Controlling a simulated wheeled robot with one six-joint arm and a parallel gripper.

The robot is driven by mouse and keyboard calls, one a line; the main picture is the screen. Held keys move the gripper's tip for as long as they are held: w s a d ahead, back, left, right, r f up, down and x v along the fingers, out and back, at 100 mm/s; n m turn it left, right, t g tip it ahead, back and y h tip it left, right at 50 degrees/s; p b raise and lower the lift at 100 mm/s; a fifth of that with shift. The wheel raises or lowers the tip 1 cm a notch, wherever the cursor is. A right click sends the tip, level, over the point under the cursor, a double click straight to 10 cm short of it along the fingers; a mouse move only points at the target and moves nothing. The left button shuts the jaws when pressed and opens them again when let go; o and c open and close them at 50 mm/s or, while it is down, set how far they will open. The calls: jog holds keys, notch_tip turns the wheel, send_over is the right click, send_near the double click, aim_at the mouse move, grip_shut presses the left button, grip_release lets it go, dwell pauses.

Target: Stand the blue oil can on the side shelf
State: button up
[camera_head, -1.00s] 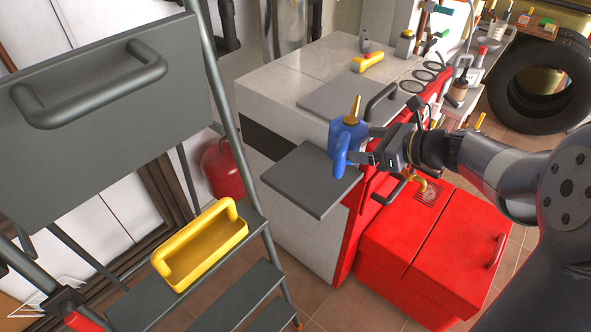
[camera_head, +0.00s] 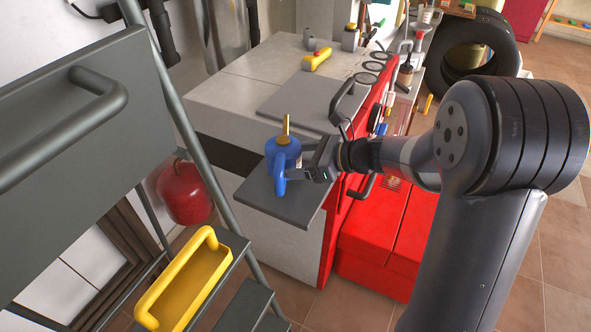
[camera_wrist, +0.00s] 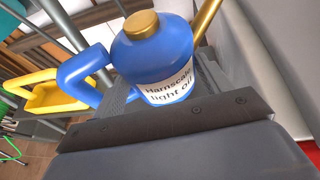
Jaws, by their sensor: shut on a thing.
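The blue oil can (camera_head: 283,153) is upright in the head view, with its brass spout pointing up and its handle toward the near side. My gripper (camera_head: 290,173) is shut on the can, reaching from the right. The grey side shelf (camera_head: 298,207) lies directly under the can; I cannot tell whether the base touches it. In the wrist view the can (camera_wrist: 155,55) shows its brass cap, spout and a white label. My gripper's dark palm edge (camera_wrist: 170,122) lies in front of it and hides the can's lower part.
A grey stepladder (camera_head: 190,130) with a yellow tray (camera_head: 190,285) is at left, near a red round vessel (camera_head: 185,192). Red cabinet (camera_head: 385,240) below my arm.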

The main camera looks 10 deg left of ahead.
jog(key=shift+f, duration=1.4)
jog(key=shift+f+b, duration=0.15)
jog(key=shift+b, duration=0.15)
jog(key=o, duration=1.2)
jog(key=shift+r, duration=0.2)
jog(key=p+v, duration=0.1)
jog(key=v, duration=1.1)
jog(key=shift+f, duration=0.1)
